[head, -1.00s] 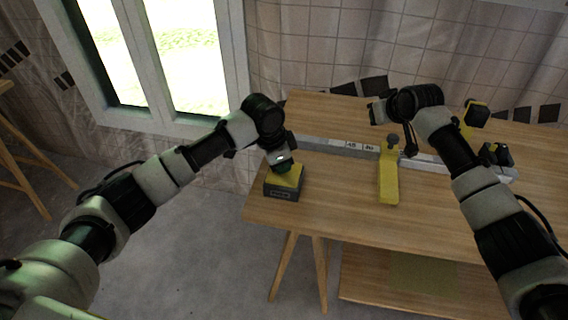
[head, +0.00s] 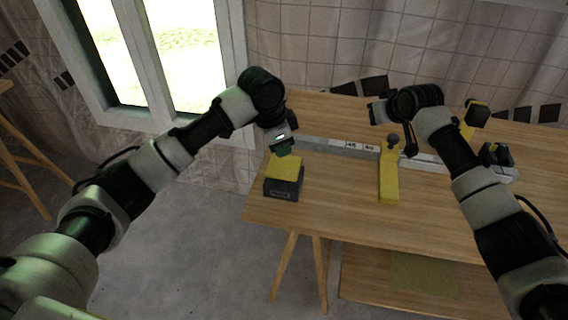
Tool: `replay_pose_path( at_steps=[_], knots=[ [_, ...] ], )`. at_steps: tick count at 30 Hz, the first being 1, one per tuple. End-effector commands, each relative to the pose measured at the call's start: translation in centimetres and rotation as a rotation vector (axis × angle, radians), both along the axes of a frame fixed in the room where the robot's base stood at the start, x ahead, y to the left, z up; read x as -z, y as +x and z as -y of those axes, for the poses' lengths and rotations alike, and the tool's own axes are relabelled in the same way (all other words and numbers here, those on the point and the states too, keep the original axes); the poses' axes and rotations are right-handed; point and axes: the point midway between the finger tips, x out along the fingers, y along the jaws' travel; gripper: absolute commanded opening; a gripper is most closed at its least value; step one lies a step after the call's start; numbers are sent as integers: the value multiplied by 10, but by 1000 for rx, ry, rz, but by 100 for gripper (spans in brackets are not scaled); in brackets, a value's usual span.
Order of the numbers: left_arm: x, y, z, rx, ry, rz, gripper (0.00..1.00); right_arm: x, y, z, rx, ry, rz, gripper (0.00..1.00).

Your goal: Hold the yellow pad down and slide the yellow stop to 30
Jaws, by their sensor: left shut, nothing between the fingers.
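The yellow pad (head: 284,169) sits on top of a dark grey box (head: 282,190) at the near left corner of the bench. My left gripper (head: 284,151) is shut and empty, just above the pad's far edge; a gap or light contact is hard to tell. The yellow stop (head: 389,182) lies across the bench with a dark knob (head: 393,141) at its far end, by the pale rail. My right gripper (head: 409,152) points down just right of the knob. Its fingers are small and dark, so their opening is unclear.
The pale rail (head: 325,144) runs along the bench (head: 330,190), with number marks (head: 360,147) left of the stop. A black and yellow device (head: 495,155) stands at its right end, partly behind my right arm. The bench front between box and stop is clear.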

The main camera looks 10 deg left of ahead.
Motion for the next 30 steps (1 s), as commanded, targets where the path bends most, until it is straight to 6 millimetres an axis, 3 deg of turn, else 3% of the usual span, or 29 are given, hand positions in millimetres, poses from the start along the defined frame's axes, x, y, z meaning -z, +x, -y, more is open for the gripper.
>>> replay_pose_path(
  at_steps=[15, 30],
  knots=[
    [-30, 0, 0, 0, -1, 1, 0, 0, 0, 0, 0, 0, 0, 0],
    [-32, 0, 0, 0, 0, 0, 0, 0, 0, 0, 0, 0, 0, 0]
  ],
)
